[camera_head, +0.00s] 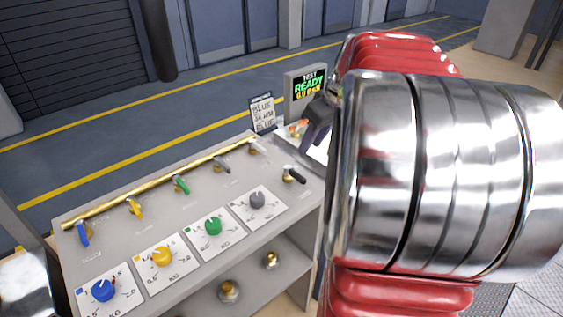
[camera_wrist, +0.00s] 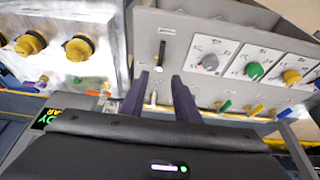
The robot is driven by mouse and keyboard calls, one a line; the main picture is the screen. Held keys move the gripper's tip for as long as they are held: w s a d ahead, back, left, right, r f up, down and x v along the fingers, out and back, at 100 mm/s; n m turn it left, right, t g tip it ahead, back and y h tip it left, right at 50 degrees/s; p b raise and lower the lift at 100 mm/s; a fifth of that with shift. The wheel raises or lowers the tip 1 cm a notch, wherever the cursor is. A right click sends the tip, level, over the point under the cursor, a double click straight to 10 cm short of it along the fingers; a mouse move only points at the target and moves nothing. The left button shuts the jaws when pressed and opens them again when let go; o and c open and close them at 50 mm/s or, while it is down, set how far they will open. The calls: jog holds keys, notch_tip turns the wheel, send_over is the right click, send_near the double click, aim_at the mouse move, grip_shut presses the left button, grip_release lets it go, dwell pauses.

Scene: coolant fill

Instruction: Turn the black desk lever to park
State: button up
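The black desk lever (camera_head: 296,176) sits at the right end of the grey sloped desk (camera_head: 105,205), its handle pointing toward the lower right in the head view. In the wrist view the black lever (camera_wrist: 162,52) stands upright in the picture, just beyond the fingertips and in line with the gap between them. My gripper (camera_wrist: 160,77) is open, its two dark purple fingers apart with nothing between the tips. In the head view my gripper (camera_head: 315,125) shows partly above the lever; my arm hides the rest. The lettering by the lever is too small to read.
Blue (camera_head: 82,235), yellow (camera_head: 134,208), green (camera_head: 181,184) and grey (camera_head: 222,165) levers line the desk below a brass pipe (camera_head: 160,184), with coloured dials in front. A screen (camera_head: 305,88) reads "TEST READY". In the wrist view, yellow caps (camera_wrist: 79,47) stand at left.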

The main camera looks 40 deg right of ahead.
aim_at(294, 172)
jog(key=shift+f, duration=0.15)
jog(key=x, duration=1.3)
jog(key=shift+w+f, duration=0.1)
jog(key=shift+f, duration=0.15)
grip_shut()
dwell(0.3)
jog(key=shift+a, duration=0.25)
jog(key=shift+d, duration=0.15)
